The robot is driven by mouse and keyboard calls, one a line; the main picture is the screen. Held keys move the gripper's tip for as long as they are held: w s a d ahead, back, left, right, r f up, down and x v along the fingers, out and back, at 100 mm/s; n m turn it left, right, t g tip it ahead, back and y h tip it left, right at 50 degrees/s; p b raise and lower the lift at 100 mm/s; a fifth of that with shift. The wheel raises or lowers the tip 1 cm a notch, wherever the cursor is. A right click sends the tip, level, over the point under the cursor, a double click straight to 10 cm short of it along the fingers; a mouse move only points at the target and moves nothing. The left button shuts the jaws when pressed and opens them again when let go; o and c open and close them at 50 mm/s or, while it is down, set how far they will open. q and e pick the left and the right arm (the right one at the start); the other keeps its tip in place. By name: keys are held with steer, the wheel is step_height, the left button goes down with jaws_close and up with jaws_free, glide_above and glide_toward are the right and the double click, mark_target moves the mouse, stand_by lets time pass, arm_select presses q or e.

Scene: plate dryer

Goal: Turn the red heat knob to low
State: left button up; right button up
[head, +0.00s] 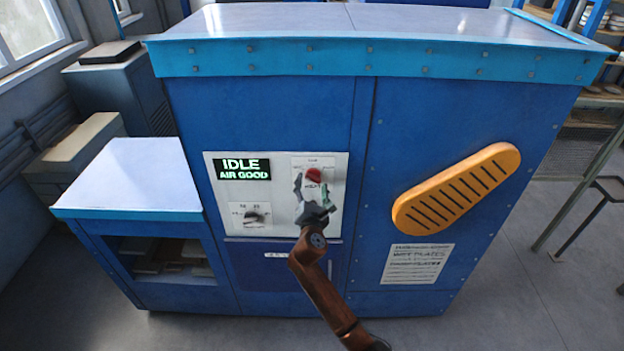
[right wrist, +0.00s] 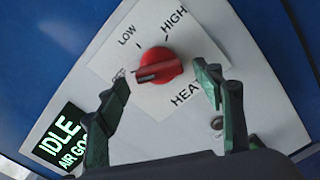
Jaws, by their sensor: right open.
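The red heat knob (head: 313,175) sits on a white panel on the blue dryer's front. In the right wrist view the knob (right wrist: 158,66) has a raised ridge lying nearly level, with its darker end towards a small mark at the left that I cannot read. LOW is printed at its upper left, HIGH at its upper right, HEAT at its lower right. My right gripper (head: 311,189) is open in front of the panel. In the wrist view its two green fingers (right wrist: 165,81) stand either side of the knob, apart from it. My left gripper is out of view.
A display (head: 242,169) reads IDLE, AIR GOOD. A black dial (head: 256,217) sits below it. A large orange slotted handle (head: 456,189) and a printed notice (head: 417,263) are on the right door. A white-topped side table (head: 131,178) stands at the left.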

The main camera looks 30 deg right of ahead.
steer(key=shift+x, duration=1.45)
steer(key=shift+c, duration=0.3)
steer(key=c, duration=1.1)
